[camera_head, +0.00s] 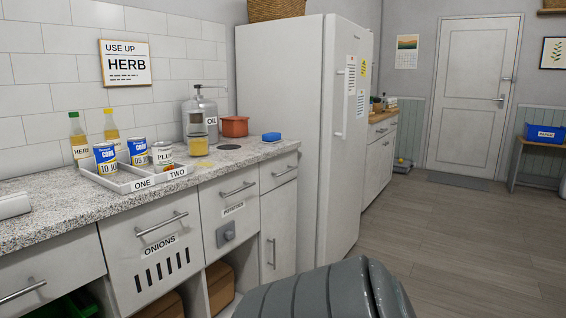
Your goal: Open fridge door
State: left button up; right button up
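A tall white fridge (280,110) stands at the end of the counter. Its door front (338,200) faces right and is seen at a steep angle, and it looks shut. A long vertical white handle (340,105) runs along the door's near side. Papers (351,75) and a yellow note (364,69) are on the door. Neither of my grippers is in view.
The granite counter (50,218) on the left holds cans in a tray (140,180), bottles, an oil dispenser (200,118), a red pot (234,126) and a blue sponge (271,136). Open wooden floor (440,240) lies right of the fridge. A white room door (472,95) is at the back.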

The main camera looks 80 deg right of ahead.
aim_at(348, 53)
jog(key=z, duration=3.05)
